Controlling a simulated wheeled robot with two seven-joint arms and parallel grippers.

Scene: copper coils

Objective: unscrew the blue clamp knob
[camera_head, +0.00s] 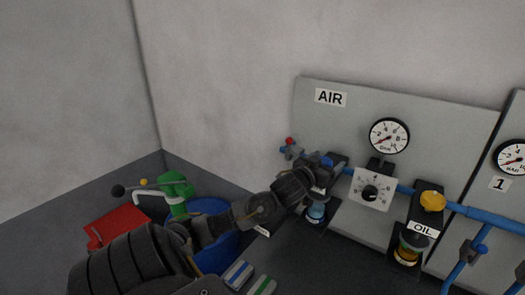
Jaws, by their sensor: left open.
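A blue knob (327,161) shows in part at the top of the leftmost unit on the grey AIR panel (395,110). My left arm comes in from the lower left, and my left gripper (326,174) is at this knob. The gripper is open, with its dark fingers around or beside the knob; I cannot tell whether they touch it. The gripper hides much of the knob and the upper part of its unit. A clear bowl with blue in it (316,211) shows below. My right gripper is not in view.
A dial plate (371,190) and gauge (389,136) are right of the gripper. Further right are the OIL unit with its yellow knob (432,201) and a blue pipe (490,217). A small red-topped fitting (290,146) is at left. A blue drum (211,207), green object (175,188) and red box (115,225) stand lower left.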

